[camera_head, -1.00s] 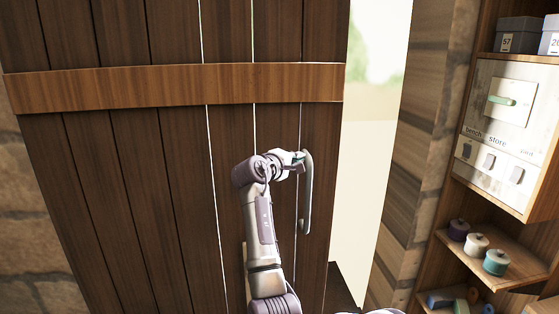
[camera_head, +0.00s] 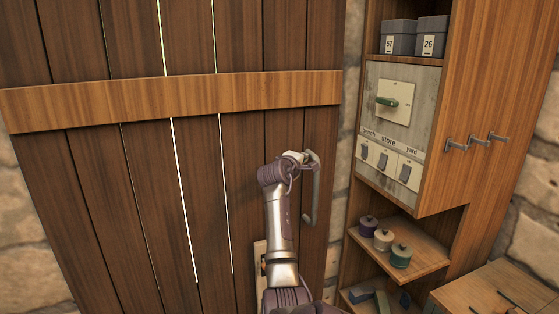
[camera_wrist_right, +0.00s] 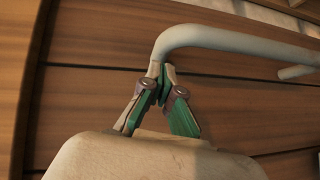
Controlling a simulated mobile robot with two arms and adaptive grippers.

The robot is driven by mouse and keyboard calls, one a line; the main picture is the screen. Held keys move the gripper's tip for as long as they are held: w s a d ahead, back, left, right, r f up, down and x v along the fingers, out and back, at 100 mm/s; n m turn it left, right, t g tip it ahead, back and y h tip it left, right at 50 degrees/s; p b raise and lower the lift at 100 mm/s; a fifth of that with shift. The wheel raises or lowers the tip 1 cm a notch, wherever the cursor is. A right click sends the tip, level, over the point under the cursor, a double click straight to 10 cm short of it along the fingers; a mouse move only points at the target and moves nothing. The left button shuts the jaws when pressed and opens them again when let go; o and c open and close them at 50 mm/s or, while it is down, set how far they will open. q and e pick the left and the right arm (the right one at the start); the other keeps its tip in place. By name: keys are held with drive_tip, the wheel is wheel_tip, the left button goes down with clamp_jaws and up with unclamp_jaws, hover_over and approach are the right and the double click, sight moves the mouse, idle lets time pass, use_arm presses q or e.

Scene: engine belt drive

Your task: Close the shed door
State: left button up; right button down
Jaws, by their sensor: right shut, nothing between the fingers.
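The shed door (camera_head: 190,190) is dark brown planks with a lighter cross board (camera_head: 180,97). Its right edge stands against the stone wall, with no bright gap there; whether it is latched I cannot tell. A grey bar handle (camera_head: 316,195) runs up and down near that edge. My right gripper (camera_head: 305,156) is at the handle's top end. In the right wrist view its green fingertips (camera_wrist_right: 161,82) are shut with nothing between them, close to the handle's bent end (camera_wrist_right: 185,38); contact is unclear. My left gripper is out of view.
Right of the door stands a wooden cabinet (camera_head: 470,110) with a switch panel (camera_head: 389,125), two grey boxes, and hooks (camera_head: 475,142) on its side. A low shelf (camera_head: 415,262) holds three spools. A wooden bench top (camera_head: 500,290) is at lower right.

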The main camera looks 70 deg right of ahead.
drive_tip(key=s+d, duration=0.1)
drive_tip(key=s, duration=0.1)
drive_tip(key=s+d, duration=0.2)
drive_tip(key=shift+s+d, duration=0.1)
drive_tip(key=shift+d, duration=0.05)
drive_tip(key=shift+s+d, duration=0.45)
drive_tip(key=shift+s, duration=0.1)
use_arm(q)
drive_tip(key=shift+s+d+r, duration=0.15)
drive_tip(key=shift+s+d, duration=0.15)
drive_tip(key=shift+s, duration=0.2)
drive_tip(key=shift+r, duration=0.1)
use_arm(e)
drive_tip(key=shift+r, duration=0.1)
